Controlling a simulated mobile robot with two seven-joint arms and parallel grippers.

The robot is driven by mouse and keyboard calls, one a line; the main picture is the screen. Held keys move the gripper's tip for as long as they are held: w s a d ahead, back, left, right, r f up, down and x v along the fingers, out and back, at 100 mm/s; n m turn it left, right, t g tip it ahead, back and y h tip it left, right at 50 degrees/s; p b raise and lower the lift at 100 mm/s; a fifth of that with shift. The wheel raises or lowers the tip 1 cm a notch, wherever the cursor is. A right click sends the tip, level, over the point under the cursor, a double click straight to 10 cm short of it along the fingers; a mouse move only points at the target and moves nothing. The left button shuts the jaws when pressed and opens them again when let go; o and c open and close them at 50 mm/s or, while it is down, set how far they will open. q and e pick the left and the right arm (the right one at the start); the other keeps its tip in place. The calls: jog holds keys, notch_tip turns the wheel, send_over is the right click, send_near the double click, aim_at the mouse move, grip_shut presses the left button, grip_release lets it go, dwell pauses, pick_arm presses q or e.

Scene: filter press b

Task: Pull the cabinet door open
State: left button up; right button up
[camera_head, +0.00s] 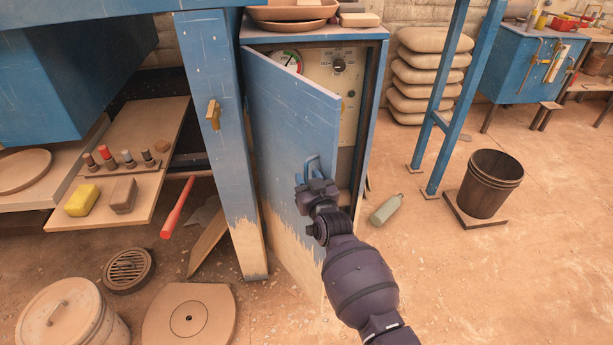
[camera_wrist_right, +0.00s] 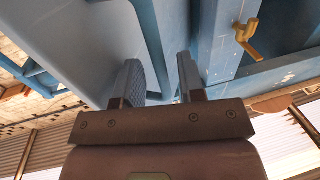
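The blue cabinet door (camera_head: 285,125) stands ajar, hinged on its left, with bare worn paint along its bottom. Through the gap I see a panel with a gauge (camera_head: 289,61) and a dark knob (camera_head: 339,65). A blue loop handle (camera_head: 313,162) sits near the door's right edge. My right gripper (camera_head: 312,184) is at the handle's lower part and hides some of it. In the right wrist view, its two fingers (camera_wrist_right: 161,75) are apart with blue metal between and beyond them. I cannot tell whether they touch the handle. My left gripper is out of view.
A green bottle (camera_head: 386,209) lies on the floor right of the cabinet. A dark bucket (camera_head: 487,184) stands farther right. The floor between them is mostly clear.

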jog(key=p+v, duration=0.1)
jog(key=v, duration=0.8)
jog(key=shift+s, duration=0.3)
